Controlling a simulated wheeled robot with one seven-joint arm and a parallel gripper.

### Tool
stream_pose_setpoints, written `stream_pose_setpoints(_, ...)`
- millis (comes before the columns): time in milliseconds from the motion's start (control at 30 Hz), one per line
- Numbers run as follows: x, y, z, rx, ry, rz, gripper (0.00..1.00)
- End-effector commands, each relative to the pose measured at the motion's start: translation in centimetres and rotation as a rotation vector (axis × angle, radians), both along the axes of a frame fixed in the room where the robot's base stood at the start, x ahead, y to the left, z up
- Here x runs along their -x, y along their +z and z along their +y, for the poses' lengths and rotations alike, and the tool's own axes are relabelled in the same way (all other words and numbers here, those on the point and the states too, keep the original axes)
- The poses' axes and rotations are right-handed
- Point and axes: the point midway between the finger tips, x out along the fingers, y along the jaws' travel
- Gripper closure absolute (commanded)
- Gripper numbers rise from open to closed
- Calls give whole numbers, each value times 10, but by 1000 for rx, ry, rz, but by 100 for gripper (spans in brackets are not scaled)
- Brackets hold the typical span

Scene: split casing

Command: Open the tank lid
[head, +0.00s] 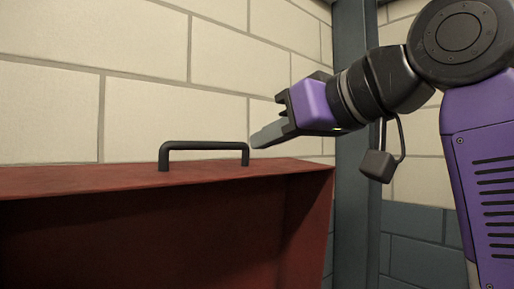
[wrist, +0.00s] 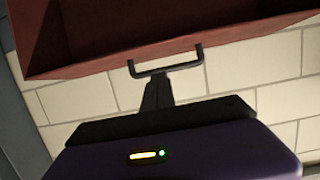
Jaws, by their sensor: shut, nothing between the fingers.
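A dark red casing (head: 110,178) fills the lower left of the head view, and its front looks hollow and shadowed. A black bar handle (head: 205,146) stands upright on its top face. My gripper (head: 258,138) is shut and empty, with its fingertips close to the handle's right end. In the wrist view the handle (wrist: 166,68) lies just beyond the tip of my shut fingers (wrist: 155,84), and the red casing (wrist: 160,32) runs across the top. I cannot tell whether the fingers touch the handle. No separate lid seam is clear.
A cream block wall (head: 140,55) stands behind the casing. A grey-blue post (head: 355,110) rises to the right of it, behind my arm. The space above the casing left of the handle is clear.

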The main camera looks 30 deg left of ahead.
Motion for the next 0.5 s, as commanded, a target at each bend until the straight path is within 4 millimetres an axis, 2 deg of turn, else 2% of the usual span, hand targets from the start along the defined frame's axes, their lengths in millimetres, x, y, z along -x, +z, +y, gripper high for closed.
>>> stream_pose_setpoints(200, 16, 10, -36, -2, 0, -4, 100)
stream_pose_setpoints(333, 21, 14, -50, -1, 0, -3, 100)
stream_pose_setpoints(500, 25, 17, -58, -1, 0, -1, 100)
